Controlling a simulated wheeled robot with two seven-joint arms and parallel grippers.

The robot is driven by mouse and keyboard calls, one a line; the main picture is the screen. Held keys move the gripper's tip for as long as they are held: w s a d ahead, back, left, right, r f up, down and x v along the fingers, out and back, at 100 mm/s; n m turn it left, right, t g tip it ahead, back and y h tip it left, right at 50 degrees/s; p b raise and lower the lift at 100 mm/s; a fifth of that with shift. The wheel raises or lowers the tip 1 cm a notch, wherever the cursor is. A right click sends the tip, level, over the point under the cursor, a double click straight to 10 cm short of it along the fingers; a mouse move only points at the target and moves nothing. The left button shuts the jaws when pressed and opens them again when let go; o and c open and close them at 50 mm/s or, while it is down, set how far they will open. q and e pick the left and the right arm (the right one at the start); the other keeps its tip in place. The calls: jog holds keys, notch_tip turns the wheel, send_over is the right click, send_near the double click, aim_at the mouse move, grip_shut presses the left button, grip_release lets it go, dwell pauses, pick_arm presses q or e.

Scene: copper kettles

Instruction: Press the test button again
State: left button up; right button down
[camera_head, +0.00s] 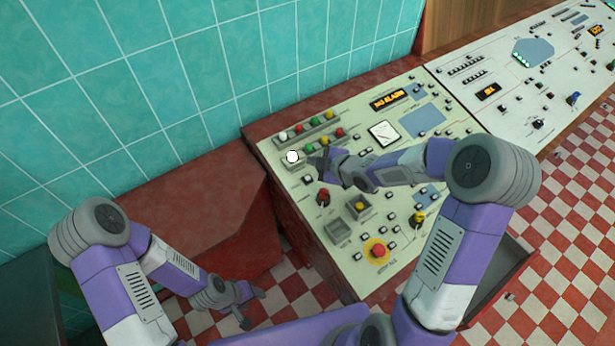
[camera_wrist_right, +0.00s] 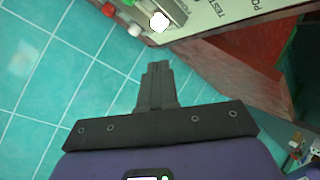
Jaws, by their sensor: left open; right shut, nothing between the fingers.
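The test button (camera_head: 292,156) is a round, bright white button in a small grey housing at the left edge of the cream control panel (camera_head: 288,180). In the right wrist view the white button (camera_wrist_right: 160,22) lies beyond the fingertips, near printed lettering that reads TEST. My right gripper (camera_head: 318,161) is shut and empty, just right of the button in the head view. In the right wrist view a gap shows between the shut fingers (camera_wrist_right: 157,68) and the button. My left gripper (camera_head: 253,308) is open and empty, low over the checkered floor, away from the panel.
Rows of coloured lamps (camera_head: 310,125) sit just above the button. A display (camera_head: 388,100) appears to read NO ALARM. A red emergency button (camera_head: 378,251) sits at the panel's front. An open drawer (camera_head: 505,270) juts out at right. A tiled wall (camera_head: 200,90) stands behind.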

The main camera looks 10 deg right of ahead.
aim_at(305, 177)
jog(key=shift+w+a+f+b, duration=0.1)
jog(key=shift+w+f+b, duration=0.2)
jog(key=shift+f+b, duration=1)
jog(key=shift+w+a+f+b, duration=0.1)
jog(key=shift+w+f+b, duration=0.15)
jog(key=shift+f+b, duration=1.05)
jog(key=shift+w+a+f+b, duration=0.1)
jog(key=shift+w+f+b, duration=0.2)
jog(key=shift+f+b, duration=1)
jog(key=shift+f+p, duration=0.3)
jog(key=shift+f, duration=0.05)
jog(key=shift+f+b, duration=0.4)
jog(key=shift+b, duration=0.05)
jog(key=shift+s+f+b, duration=0.1)
jog(key=shift+f+b, duration=0.5)
jog(key=shift+f, duration=0.1)
jog(key=shift+r, duration=0.1)
jog(key=shift+w+a+r+p, duration=0.1)
jog(key=shift+w+r+p, duration=0.1)
jog(key=shift+r+p, duration=0.55)
jog(key=shift+r, duration=0.2)
